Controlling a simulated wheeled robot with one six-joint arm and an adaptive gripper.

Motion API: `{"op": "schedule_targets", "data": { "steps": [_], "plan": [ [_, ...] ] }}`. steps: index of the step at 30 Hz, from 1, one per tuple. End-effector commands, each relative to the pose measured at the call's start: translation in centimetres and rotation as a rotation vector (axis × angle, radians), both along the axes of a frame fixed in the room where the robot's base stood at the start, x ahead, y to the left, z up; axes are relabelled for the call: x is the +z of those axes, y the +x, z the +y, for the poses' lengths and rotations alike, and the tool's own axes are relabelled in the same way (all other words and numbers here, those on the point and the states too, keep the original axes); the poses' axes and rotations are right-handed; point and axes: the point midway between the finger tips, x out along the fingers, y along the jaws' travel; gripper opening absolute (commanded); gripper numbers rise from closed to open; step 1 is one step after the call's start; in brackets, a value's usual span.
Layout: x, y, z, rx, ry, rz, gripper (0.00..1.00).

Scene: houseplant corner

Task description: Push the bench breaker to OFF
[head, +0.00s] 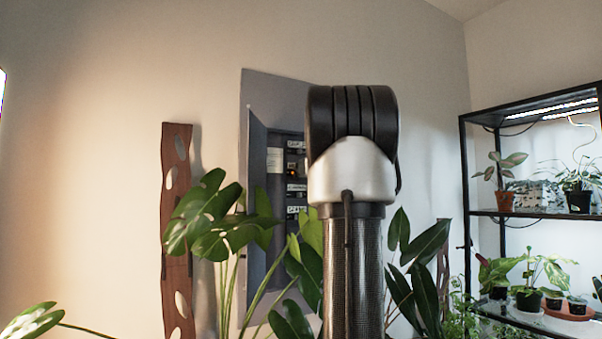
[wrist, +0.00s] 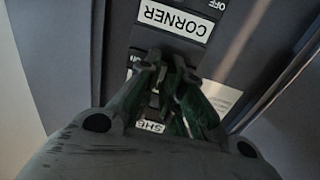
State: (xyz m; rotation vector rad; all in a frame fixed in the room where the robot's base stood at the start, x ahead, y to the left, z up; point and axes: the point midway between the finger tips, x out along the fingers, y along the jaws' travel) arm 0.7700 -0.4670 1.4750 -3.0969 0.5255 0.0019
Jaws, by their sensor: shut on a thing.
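An open grey breaker panel (head: 270,88) is on the wall in the head view. Its door (head: 256,170) hangs open to the left, and labelled breakers show inside; my arm and leaves hide the rest. In the wrist view my gripper (wrist: 165,66) is at the panel, its fingertips close together just by an upside-down CORNER label (wrist: 172,18). A label starting SHE (wrist: 152,127) is partly hidden behind the fingers. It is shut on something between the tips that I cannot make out. I cannot pick out the bench breaker or its position. My gripper is out of sight in the head view.
A large-leaved plant (head: 212,228) stands in front of the panel's lower left. More leaves (head: 428,255) rise right of my arm. A brown slotted board (head: 176,230) is on the wall to the left. A black shelf (head: 533,214) with potted plants stands at right.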

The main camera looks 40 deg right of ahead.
Motion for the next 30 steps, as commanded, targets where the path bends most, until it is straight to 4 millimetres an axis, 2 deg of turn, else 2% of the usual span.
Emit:
{"op": "schedule_targets", "data": {
  "steps": [7,17,18,21,30],
  "plan": [
    [-0.09,0.27,0.63,-0.119,0.000,0.001,0.00],
    [-0.05,0.19,0.51,-0.133,0.000,-0.001,0.00],
    [-0.05,0.18,0.50,-0.133,0.000,-0.001,0.16],
    [-0.03,0.19,0.51,-0.133,0.000,-0.001,0.30],
    [0.02,0.06,0.55,-0.132,-0.001,-0.002,0.30]
  ]
}}
